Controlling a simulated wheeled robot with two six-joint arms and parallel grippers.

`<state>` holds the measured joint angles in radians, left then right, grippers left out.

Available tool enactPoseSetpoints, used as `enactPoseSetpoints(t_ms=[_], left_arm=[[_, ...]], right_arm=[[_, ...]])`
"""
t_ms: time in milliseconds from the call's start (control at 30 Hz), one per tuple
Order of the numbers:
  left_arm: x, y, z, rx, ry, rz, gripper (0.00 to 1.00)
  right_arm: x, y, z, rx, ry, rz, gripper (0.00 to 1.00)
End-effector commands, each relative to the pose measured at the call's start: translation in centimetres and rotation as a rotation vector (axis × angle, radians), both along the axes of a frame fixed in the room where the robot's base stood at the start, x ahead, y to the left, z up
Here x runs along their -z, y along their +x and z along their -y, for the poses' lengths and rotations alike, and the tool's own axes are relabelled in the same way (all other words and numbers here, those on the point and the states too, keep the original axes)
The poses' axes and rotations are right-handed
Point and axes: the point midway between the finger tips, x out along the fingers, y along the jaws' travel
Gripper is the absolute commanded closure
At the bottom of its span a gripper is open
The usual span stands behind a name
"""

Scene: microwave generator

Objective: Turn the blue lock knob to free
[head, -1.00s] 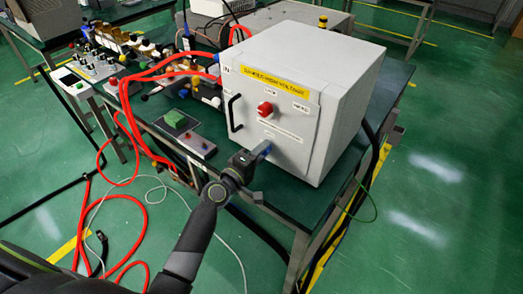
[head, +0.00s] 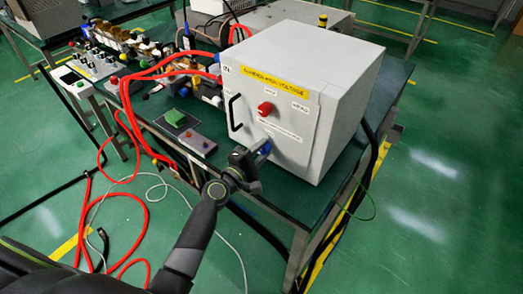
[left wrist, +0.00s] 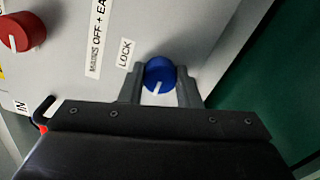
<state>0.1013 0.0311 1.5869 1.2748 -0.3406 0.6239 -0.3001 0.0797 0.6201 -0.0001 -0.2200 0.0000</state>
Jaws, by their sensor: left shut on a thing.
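The blue lock knob (left wrist: 159,75) is on the front panel of the grey cabinet (head: 330,110), beside a LOCK label (left wrist: 126,53) in the left wrist view. A white line marks the knob's face. My left gripper (left wrist: 160,88) is shut on the knob, with one finger on each side of it. In the head view my left gripper (head: 256,154) reaches the lower front of the cabinet, and a bit of the blue knob (head: 265,148) shows at its tip. My right gripper is not in view.
A red knob (head: 265,109) sits above the blue one on the panel, and a black handle (head: 234,113) is at its left. Red hoses (head: 135,205) hang at the left.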

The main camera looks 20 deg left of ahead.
Motion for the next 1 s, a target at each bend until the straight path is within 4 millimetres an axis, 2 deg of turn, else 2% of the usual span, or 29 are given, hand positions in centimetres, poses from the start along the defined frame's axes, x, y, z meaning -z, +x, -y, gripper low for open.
enactPoseSetpoints(t_ms=[200,233,400,767,867,1000], left_arm=[[0.1,0.0,0.0,0.001,-0.003,-0.003,0.93],[0.1,0.0,0.0,0.001,-0.003,-0.003,0.68],[0.1,0.0,0.0,0.0,-0.002,-0.002,0.48],[0.1,-0.6,-0.2,-0.001,-0.001,-0.002,0.48],[0.2,-1.7,-0.7,-0.001,0.0,-0.001,0.48],[0.3,-4.3,-1.6,-0.002,0.002,-0.002,0.48]], right_arm=[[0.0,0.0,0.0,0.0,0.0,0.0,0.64],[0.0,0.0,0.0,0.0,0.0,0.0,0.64],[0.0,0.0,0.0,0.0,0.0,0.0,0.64],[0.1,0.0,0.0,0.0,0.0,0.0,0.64],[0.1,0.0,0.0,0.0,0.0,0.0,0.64],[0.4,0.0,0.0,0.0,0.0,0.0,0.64]])
